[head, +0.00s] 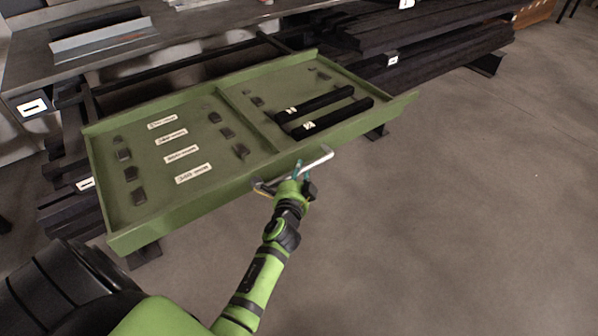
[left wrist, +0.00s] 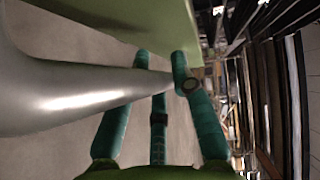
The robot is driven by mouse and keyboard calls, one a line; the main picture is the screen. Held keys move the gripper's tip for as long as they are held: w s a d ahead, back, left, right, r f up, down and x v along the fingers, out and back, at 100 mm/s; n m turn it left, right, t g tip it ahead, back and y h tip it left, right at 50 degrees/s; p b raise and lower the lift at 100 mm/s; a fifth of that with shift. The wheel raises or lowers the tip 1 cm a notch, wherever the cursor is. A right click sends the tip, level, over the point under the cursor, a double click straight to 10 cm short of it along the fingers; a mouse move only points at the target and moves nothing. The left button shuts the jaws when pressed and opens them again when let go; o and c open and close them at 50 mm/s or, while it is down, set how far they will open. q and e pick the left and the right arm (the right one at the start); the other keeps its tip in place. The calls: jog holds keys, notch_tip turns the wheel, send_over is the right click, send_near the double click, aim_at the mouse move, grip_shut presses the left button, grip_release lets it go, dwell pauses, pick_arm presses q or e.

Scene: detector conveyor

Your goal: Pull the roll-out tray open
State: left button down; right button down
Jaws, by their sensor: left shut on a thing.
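The green roll-out tray (head: 190,213) stands out from under the bench in the head view, with a divider across its middle. A pale metal bar handle (head: 318,161) runs along its front wall. My left gripper (head: 301,175) is at the handle, shut on it. In the left wrist view the handle (left wrist: 75,97) passes between the teal fingers of my left gripper (left wrist: 160,85), and the green tray wall (left wrist: 120,22) is just above. The part of the handle behind the fingers is hidden. My right gripper is in neither view.
Two black bars (head: 325,117), several small dark blocks and white labels (head: 193,173) lie in the tray. A grey bench (head: 200,45) stands behind it. Dark stacked beams (head: 430,45) are at the back right. The concrete floor (head: 450,220) at the right and front is clear.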

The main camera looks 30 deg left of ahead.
pick_arm(q)
jog(key=c, duration=1)
grip_release()
jog(key=shift+c, duration=0.2)
jog(key=shift+s+d, duration=0.15)
jog(key=shift+s, duration=0.25)
jog(key=v, duration=0.6)
jog(key=shift+s, duration=0.35)
jog(key=shift+d+r, duration=0.15)
